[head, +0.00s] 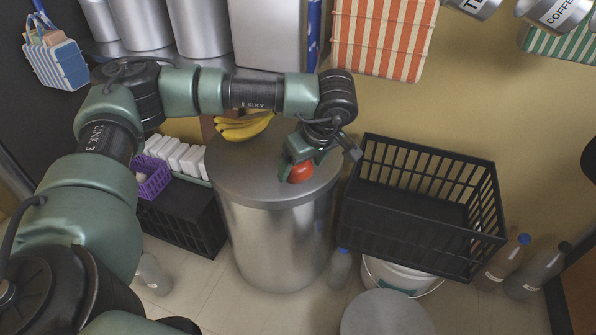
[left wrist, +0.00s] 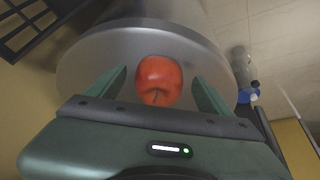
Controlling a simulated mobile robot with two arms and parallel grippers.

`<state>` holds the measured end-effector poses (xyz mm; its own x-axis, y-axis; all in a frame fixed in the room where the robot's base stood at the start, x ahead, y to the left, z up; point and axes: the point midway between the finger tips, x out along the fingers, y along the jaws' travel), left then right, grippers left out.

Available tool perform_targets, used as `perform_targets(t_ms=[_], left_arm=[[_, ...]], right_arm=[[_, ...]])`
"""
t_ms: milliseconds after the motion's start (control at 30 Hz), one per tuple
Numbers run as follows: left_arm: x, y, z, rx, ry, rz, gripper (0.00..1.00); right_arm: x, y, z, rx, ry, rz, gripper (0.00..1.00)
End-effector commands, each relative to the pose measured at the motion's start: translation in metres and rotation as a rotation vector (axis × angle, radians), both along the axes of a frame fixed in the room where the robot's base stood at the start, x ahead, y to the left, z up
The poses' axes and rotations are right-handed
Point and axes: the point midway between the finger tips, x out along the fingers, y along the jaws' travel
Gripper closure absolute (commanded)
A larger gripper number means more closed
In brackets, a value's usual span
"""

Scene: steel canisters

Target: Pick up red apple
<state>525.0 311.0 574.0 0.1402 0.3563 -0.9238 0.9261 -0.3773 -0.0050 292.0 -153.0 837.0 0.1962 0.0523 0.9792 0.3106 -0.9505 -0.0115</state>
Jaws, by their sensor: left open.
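The red apple (head: 301,171) rests on the round top of a steel canister (head: 241,171), towards its right side. My left gripper (head: 301,163) is over the apple, partly covering it in the head view. In the left wrist view the apple (left wrist: 158,80) lies between the two spread green fingers of the left gripper (left wrist: 158,88). A gap shows on each side, so the fingers do not touch it. My right gripper is not in view.
Bananas (head: 243,126) lie on the back of the same canister top. A black plastic crate (head: 425,155) stands just to the right. A purple basket (head: 153,178) and a black crate (head: 186,218) are at the left. Bottles (head: 340,268) stand on the floor.

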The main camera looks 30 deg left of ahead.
Motion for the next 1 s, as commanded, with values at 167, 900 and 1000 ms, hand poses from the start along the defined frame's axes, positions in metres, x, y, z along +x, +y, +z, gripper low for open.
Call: perform_targets(t_ms=[167, 900, 1000], left_arm=[[0.006, 0.016, -0.011, 0.0, 0.0, 0.0, 0.19], [0.006, 0.016, -0.011, 0.0, 0.0, 0.0, 0.92], [0.006, 0.016, -0.01, 0.0, 0.0, 0.0, 0.92]], right_arm=[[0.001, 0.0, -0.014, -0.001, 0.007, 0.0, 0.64], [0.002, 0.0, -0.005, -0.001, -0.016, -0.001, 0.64], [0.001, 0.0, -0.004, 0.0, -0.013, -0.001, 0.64]])
